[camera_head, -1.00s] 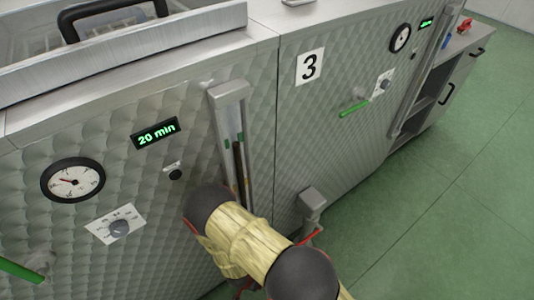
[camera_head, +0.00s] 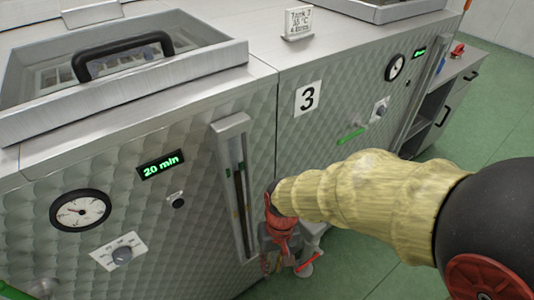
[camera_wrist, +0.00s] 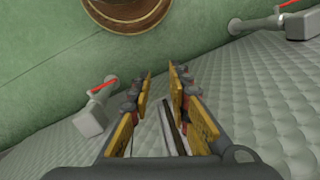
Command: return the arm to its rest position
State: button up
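My arm in its pale yellow sleeve (camera_head: 365,190) reaches in from the right in the head view, in front of the quilted metal tank fronts. My gripper (camera_head: 272,264) hangs below its end, small and partly hidden, near the slotted upright gauge. In the wrist view my gripper (camera_wrist: 160,72) shows two fingers with yellow pads, apart, with nothing held between them. The quilted panel and the green floor show past them.
A panel marked 3 (camera_head: 307,97) and a 20 min display (camera_head: 160,165) are on the tank fronts. The upright gauge (camera_head: 236,185) and a drain valve with a red handle (camera_head: 308,262) are close to my gripper. Green floor (camera_head: 500,110) lies open at right. A copper-coloured round object (camera_wrist: 130,12) shows in the wrist view.

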jog(key=s+d+r+m+t+p, duration=0.1)
jog(key=d+r+t, duration=0.2)
jog(key=d+r, duration=0.5)
jog(key=s+d+r+m+t+h+p, duration=0.1)
jog(key=d+r+t, duration=0.3)
jog(key=d+r, duration=0.5)
notch_tip(320, 180, up, 8)
jog(key=shift+d+m+p, duration=0.25)
jog(key=shift+m+p, duration=0.15)
jog(key=shift+m, duration=0.1)
jog(key=shift+o, duration=0.3)
jog(key=shift+s, duration=0.1)
